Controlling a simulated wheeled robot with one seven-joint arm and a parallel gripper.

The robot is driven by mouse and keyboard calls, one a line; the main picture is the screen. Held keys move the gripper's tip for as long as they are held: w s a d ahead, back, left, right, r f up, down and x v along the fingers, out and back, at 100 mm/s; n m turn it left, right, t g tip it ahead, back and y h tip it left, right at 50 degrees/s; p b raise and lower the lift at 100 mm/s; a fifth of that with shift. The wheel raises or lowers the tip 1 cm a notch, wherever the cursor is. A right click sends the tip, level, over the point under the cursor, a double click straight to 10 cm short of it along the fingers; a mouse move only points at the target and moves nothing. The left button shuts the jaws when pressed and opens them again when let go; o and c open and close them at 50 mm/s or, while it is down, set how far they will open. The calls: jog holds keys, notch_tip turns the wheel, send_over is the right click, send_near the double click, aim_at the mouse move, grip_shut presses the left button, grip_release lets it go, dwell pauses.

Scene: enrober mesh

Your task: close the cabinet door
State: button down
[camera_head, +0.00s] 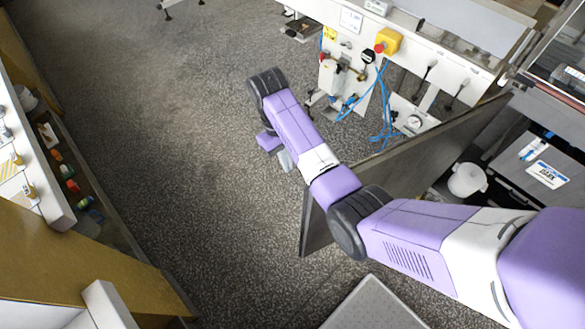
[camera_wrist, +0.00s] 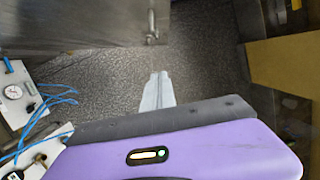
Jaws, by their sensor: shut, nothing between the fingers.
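The cabinet door (camera_head: 432,148) is a dark grey panel standing open. It runs from the machine at right out toward the picture's middle, and my arm crosses in front of part of it. In the wrist view the door (camera_wrist: 75,28) fills the upper left, with an upright metal handle (camera_wrist: 152,26) near its free edge. My gripper (camera_head: 287,161) is over the floor to the left of the door in the head view. In the wrist view my gripper (camera_wrist: 160,76) is shut and empty, its fingertips below the handle in the picture. I see no contact with the door.
The white machine (camera_head: 345,75) has a yellow box with a red button (camera_head: 388,41) and blue hoses (camera_head: 385,125). A white bucket (camera_head: 466,180) is inside the door's area. A shelf unit (camera_head: 22,45) stands at left. Open speckled floor (camera_head: 160,110) lies between.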

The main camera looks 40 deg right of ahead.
jog(key=s+f+p, duration=0.2)
jog(key=s+f, duration=0.4)
jog(key=f, duration=0.2)
jog(key=shift+a+f, duration=0.25)
jog(key=shift+f, duration=0.15)
jog(key=shift+s, duration=0.1)
